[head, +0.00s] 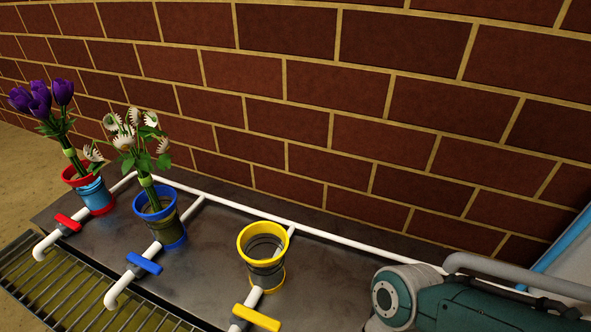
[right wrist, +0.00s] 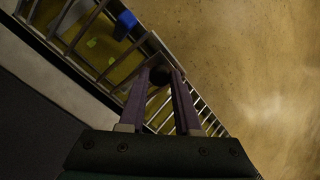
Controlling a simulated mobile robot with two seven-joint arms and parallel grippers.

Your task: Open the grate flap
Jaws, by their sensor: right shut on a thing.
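The metal grate (head: 88,290) runs along the lower left in the head view, over a yellowish trough. In the right wrist view its bars (right wrist: 110,72) cross from upper left to lower right. My right gripper (right wrist: 163,78) has its purple fingers around a small dark round knob (right wrist: 159,76) at the grate's edge, and is shut on it. The fingers hide part of the bars, and I cannot tell how far the flap is tilted. In the head view my right gripper is out of sight. My left gripper is in neither view.
Purple flowers stand in a red-and-blue pot (head: 95,193), white flowers in a blue-rimmed pot (head: 163,222). A yellow-rimmed pot (head: 265,262) looks empty of flowers. White pipes with red (head: 67,222), blue (head: 145,263) and yellow (head: 256,317) handles reach forward. A brick wall (head: 300,100) stands behind.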

